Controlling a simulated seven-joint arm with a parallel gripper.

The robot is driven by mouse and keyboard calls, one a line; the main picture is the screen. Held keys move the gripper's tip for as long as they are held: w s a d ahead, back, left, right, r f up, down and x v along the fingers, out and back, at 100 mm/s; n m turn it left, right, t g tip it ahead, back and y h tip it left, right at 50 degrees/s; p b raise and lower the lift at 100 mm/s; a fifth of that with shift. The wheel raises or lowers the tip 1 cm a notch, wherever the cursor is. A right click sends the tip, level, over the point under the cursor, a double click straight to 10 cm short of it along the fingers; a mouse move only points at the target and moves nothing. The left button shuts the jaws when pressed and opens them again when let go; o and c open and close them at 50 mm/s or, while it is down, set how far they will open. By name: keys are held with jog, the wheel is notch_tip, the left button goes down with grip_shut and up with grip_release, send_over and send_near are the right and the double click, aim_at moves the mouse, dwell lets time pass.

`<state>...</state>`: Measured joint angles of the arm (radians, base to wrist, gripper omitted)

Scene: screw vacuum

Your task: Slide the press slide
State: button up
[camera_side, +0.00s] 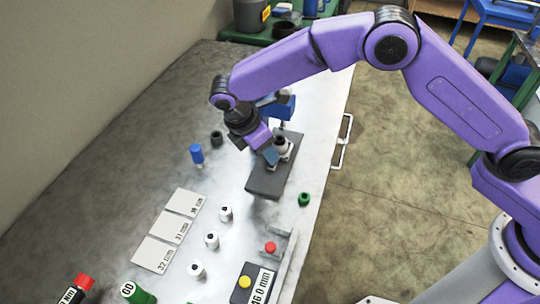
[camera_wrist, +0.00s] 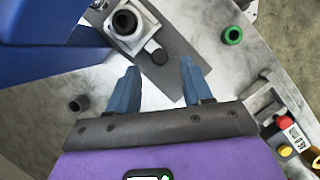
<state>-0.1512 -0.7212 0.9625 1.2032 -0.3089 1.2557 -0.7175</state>
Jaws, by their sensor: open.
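The press has a dark grey base plate (camera_side: 268,183) and a blue upper part (camera_side: 283,108) on the white table. A light block with a dark round ring (camera_side: 281,146) sits on the plate. In the wrist view, the blue part (camera_wrist: 45,35) fills the upper left, with the ringed block (camera_wrist: 136,38) beside it. I cannot tell which piece is the slide. My gripper (camera_side: 268,152) is above the plate, beside the ringed block. In the wrist view my gripper (camera_wrist: 159,85) has its blue fingers apart with nothing between them; part of the press is hidden behind my wrist in the side view.
A green ring (camera_side: 304,199) and a red button (camera_side: 270,247) lie to the right. A dark ring (camera_side: 217,138) and a blue-topped cylinder (camera_side: 197,154) stand to the left. White cylinders (camera_side: 212,240) and labelled plates (camera_side: 172,228) are in front. The table edge is to the right.

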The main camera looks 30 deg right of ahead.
jog(key=shift+x, duration=2.4)
